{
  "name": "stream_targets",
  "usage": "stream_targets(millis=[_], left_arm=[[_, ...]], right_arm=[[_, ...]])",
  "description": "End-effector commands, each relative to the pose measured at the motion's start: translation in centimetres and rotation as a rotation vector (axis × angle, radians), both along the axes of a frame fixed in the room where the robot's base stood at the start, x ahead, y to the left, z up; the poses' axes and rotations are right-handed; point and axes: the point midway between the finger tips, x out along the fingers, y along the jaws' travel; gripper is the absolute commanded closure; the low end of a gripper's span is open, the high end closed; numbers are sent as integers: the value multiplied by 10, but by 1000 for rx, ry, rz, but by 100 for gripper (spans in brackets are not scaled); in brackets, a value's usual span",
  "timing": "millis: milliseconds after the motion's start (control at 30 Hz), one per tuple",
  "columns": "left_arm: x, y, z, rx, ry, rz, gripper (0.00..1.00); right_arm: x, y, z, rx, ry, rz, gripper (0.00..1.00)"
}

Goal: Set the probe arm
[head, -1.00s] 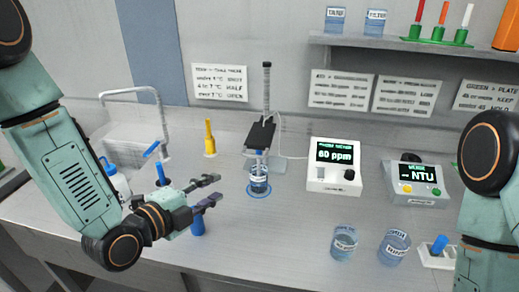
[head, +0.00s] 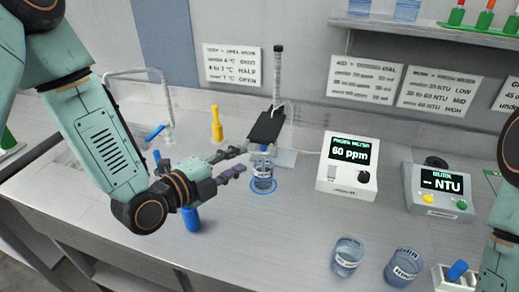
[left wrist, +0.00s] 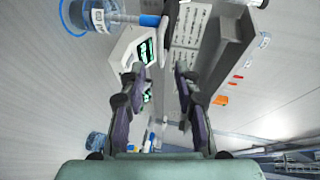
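The probe arm (head: 267,128) is a black plate on an upright post (head: 278,78), tilted over a small labelled beaker (head: 263,178) on a blue ring. A blue probe (head: 263,149) hangs from it toward the beaker. My left gripper (head: 243,160) is open and empty, just left of the plate and beaker. In the left wrist view the left gripper (left wrist: 160,71) has its fingers apart, with the probe arm (left wrist: 170,15) ahead and the beaker (left wrist: 100,15) at upper left. My right gripper is out of view; only part of the right arm shows at the right edge.
A white meter (head: 347,166) reading 60 ppm and a grey NTU meter (head: 438,188) stand to the right. Two beakers (head: 347,257) (head: 404,267) stand at front right. A blue cylinder (head: 191,218) stands below my left gripper and a yellow bottle (head: 216,125) behind it.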

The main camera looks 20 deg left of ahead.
Motion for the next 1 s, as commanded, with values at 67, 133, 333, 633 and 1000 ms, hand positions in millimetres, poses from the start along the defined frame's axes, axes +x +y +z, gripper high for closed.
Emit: stream_targets(millis=[67,133,333,633,1000], left_arm=[[5,-3,-2,5,-2,-4,68],[11,-6,-3,5,-2,-4,68],[34,-18,-8,5,-2,-4,68],[61,-31,-14,1,-1,-2,68],[65,-33,-15,-1,0,-1,72]], right_arm=[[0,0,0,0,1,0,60],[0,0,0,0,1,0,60],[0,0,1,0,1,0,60],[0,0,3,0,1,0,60],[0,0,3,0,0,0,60]])
